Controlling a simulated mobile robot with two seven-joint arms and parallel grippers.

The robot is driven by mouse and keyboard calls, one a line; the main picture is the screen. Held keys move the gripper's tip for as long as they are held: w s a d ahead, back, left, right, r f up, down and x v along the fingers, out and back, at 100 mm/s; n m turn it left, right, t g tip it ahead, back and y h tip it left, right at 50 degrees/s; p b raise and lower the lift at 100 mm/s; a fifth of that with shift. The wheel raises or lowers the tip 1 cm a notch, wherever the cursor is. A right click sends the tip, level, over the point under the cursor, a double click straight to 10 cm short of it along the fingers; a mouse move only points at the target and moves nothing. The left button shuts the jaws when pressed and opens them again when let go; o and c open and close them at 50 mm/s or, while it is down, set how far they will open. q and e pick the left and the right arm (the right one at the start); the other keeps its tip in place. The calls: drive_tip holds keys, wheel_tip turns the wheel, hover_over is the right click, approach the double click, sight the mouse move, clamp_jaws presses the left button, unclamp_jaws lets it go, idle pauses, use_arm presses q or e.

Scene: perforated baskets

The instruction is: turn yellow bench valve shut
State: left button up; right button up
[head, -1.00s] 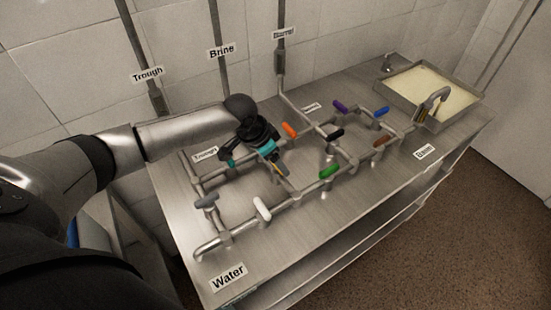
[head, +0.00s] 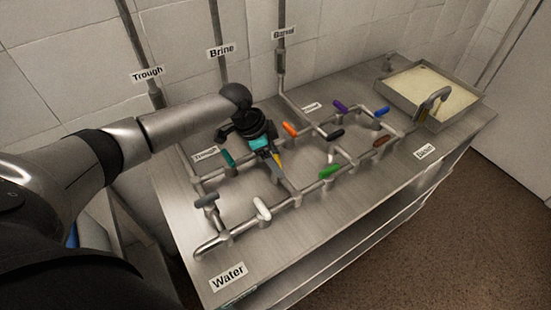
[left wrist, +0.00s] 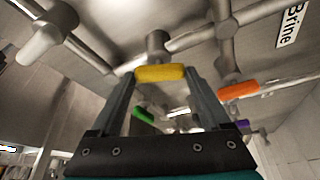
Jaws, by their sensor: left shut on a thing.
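The yellow valve handle (left wrist: 160,73) lies crosswise between the two fingertips of my left gripper (left wrist: 158,80) in the left wrist view. The fingers are shut on it, one at each end of the visible bar. In the head view my left gripper (head: 274,165) reaches down onto the pipework from behind, and only a thin strip of the yellow handle (head: 279,158) shows beside the fingers. The valve body under the handle is mostly hidden in the head view. My right gripper is not in view.
Other handles stand close by: orange (head: 290,129), teal (head: 228,157), green (head: 330,172), white (head: 262,208), grey (head: 206,200) and black (head: 335,133). A basin of pale liquid (head: 474,98) is at the far right. The bench front (head: 300,235) is clear.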

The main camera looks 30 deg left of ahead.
use_arm(q)
drive_tip(key=m+g+b, duration=0.1)
drive_tip(key=m+b, duration=0.1)
drive_tip(key=m, duration=0.1)
drive_tip(key=shift+w+f+m+h, duration=0.1)
drive_tip(key=shift+m+h, duration=0.2)
drive_tip(key=m+g+b, duration=0.1)
drive_tip(key=m+b, duration=0.1)
drive_tip(key=m, duration=0.1)
drive_tip(key=shift+w+m+g, duration=0.1)
drive_tip(key=shift+m+g, duration=0.3)
drive_tip(key=m+g+b, duration=0.1)
drive_tip(key=m+b, duration=0.1)
drive_tip(key=m, duration=0.1)
drive_tip(key=shift+w+b, duration=0.1)
drive_tip(key=shift+b, duration=0.2)
drive_tip(key=shift+m+g+b, duration=0.6)
drive_tip(key=shift+m+b, duration=0.1)
drive_tip(key=shift+m, duration=0.6)
drive_tip(key=o, duration=1.2)
